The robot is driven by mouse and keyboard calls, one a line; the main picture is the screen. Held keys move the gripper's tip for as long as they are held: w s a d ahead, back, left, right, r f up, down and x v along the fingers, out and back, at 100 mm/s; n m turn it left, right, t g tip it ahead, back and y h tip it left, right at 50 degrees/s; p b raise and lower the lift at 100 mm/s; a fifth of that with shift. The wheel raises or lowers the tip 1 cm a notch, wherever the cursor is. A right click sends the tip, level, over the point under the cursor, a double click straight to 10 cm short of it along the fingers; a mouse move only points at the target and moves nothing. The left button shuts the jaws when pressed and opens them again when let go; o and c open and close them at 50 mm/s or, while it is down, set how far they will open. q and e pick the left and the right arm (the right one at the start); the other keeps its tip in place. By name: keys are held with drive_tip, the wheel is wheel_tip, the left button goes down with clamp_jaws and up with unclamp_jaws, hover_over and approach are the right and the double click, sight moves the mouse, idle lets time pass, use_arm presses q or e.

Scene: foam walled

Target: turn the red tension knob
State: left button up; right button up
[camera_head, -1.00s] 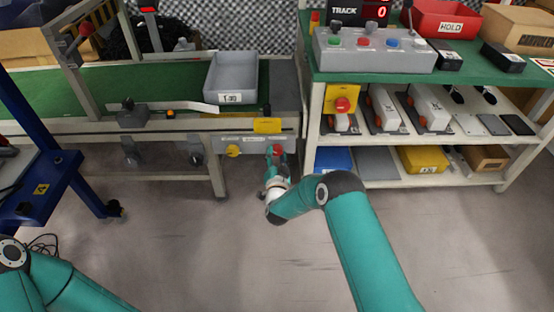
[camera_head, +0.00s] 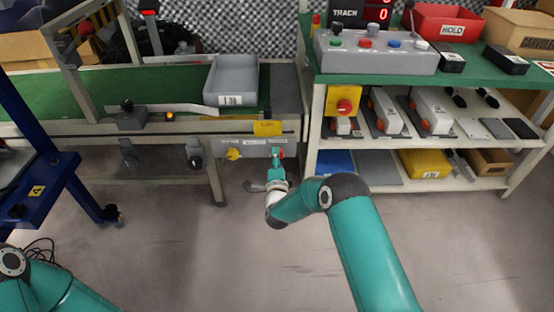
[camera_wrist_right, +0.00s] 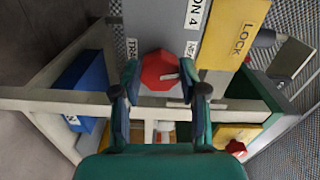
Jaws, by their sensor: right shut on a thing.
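The red tension knob (camera_wrist_right: 160,70) is faceted and has a white pointer mark. It sits on the grey panel under the conveyor's right end, and in the head view a little red (camera_head: 281,153) shows beside my fingers. My right gripper (camera_head: 278,155) is at the panel, mostly covering the knob there. In the right wrist view the right gripper (camera_wrist_right: 161,88) has one finger on each side of the knob and is shut on it. My left arm shows only at the lower left of the head view; its gripper is out of view.
A yellow knob (camera_head: 233,153) is on the same panel, left of my gripper. A yellow LOCK plate (camera_wrist_right: 235,32) is close by. The shelf unit (camera_head: 312,140) stands just right, with a red button on a yellow box (camera_head: 344,98). The floor in front is clear.

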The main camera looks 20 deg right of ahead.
drive_tip(key=shift+d+f+m, duration=0.15)
drive_tip(key=shift+d+m, duration=0.2)
drive_tip(key=shift+m, duration=0.35)
drive_tip(key=o, duration=1.1)
drive_tip(key=shift+o, duration=0.2)
drive_tip(key=shift+a, duration=0.15)
drive_tip(key=shift+a, duration=0.1)
drive_tip(key=v, duration=1.2)
